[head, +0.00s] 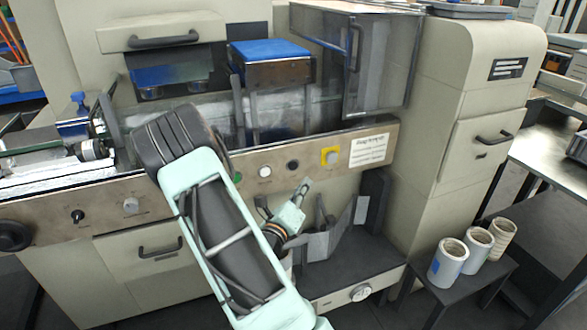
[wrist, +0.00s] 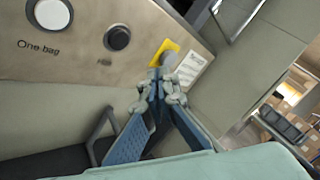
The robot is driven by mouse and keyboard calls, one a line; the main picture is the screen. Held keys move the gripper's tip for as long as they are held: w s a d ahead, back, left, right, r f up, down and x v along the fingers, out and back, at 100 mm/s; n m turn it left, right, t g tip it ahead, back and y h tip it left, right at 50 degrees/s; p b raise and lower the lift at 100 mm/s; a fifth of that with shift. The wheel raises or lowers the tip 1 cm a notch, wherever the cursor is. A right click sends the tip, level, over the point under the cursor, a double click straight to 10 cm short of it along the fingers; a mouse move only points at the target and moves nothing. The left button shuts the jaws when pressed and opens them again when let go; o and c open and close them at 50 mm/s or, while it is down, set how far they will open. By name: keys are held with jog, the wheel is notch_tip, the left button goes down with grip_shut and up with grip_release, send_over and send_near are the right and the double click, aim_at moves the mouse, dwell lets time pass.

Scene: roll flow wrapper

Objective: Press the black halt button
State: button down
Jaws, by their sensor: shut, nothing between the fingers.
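My gripper (head: 304,187) is shut and empty, in front of the panel and below the black button in the head view. In the wrist view my gripper's fingertips (wrist: 164,80) appear to the lower right of the button, overlapping the lower edge of the yellow plate. The fingertips look apart from the black button.
A white "One bag" button (wrist: 52,13) is left of the black one; it also shows in the head view (head: 265,171). A grey knob on a yellow plate (head: 330,156) is to the right, beside a white notice (head: 368,150). Rolls (head: 447,262) stand at lower right.

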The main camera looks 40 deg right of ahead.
jog(key=w+d, duration=0.1)
jog(key=w, duration=0.5)
jog(key=shift+d, duration=0.2)
jog(key=shift+w, duration=0.1)
dwell(1.2)
jog(key=shift+w+d, duration=0.1)
jog(key=shift+w, duration=0.15)
jog(key=shift+w+d, duration=0.1)
jog(key=shift+w, duration=0.35)
dwell(0.8)
jog(key=shift+s, duration=0.1)
jog(key=shift+s+a+p, duration=0.2)
jog(key=shift+s+p, duration=0.2)
jog(key=shift+s, duration=0.35)
jog(key=shift+s, duration=0.15)
jog(key=shift+s+a+p, duration=0.2)
jog(key=shift+s+p, duration=0.05)
jog(key=shift+s, duration=0.5)
jog(key=shift+s+a+p, duration=0.2)
jog(key=shift+s+p, duration=0.05)
jog(key=shift+s, duration=0.55)
jog(key=shift+s+a+p, duration=0.2)
jog(key=shift+s+p, duration=0.05)
jog(key=shift+s, duration=0.5)
jog(key=shift+r, duration=0.1)
